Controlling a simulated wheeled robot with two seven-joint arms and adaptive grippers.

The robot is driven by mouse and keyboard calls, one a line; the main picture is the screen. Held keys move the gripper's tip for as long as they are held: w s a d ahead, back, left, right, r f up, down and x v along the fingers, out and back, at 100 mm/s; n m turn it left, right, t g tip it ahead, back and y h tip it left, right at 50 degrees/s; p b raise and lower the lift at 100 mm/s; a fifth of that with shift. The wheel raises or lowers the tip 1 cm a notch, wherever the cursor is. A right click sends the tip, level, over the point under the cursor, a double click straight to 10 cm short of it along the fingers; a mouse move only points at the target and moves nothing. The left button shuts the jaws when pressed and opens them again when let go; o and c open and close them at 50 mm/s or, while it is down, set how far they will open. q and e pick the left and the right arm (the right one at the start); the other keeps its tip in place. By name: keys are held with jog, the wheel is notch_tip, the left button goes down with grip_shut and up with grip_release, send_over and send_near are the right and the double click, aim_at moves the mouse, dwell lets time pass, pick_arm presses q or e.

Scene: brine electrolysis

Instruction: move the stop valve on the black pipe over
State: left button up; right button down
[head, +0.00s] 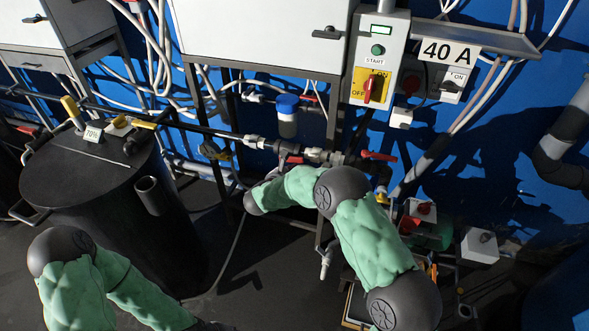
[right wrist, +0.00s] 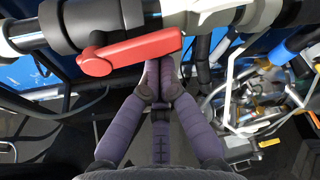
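In the right wrist view, a stop valve with a dark grey body (right wrist: 118,22) sits on a black pipe (right wrist: 30,35). Its red lever (right wrist: 130,52) lies roughly along the pipe, slightly tilted. My right gripper (right wrist: 161,74) has its purple fingers drawn together, with the tips close to the lever's right end; whether they touch it I cannot tell. Nothing shows between the fingers. In the head view, red-handled fittings sit on the pipe run behind my right arm, one with a red lever (head: 378,155). My right fingers are hidden there, and my left gripper is not clearly visible.
A black drum (head: 80,170) with a 70% sign (head: 93,134) stands at left. A control box (head: 380,60) with a red switch and a 40 A sign (head: 449,52) are above. Pipes and cables crowd the blue wall; dark floor is open at lower middle.

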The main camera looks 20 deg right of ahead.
aim_at(292, 159)
jog(key=shift+r, duration=0.65)
jog(key=shift+w+r+n+h+p, duration=0.1)
jog(key=shift+r+n+h+p, duration=0.5)
jog(key=shift+n, duration=0.5)
jog(key=n, duration=0.1)
jog(key=r+n+h, duration=0.1)
jog(key=shift+w+a+r+n, duration=0.2)
jog(key=shift+a+r+n, duration=0.05)
jog(key=shift+a+n, duration=0.15)
jog(key=n, duration=0.1)
jog(key=a+r+n+h, duration=0.1)
jog(key=n, duration=0.1)
jog(key=shift+w+a+r+n+h, duration=0.1)
jog(key=shift+w+r+n+h, duration=0.1)
jog(key=shift+w+n+h, duration=0.15)
jog(key=shift+w+a+r, duration=0.1)
jog(key=shift+a, duration=0.05)
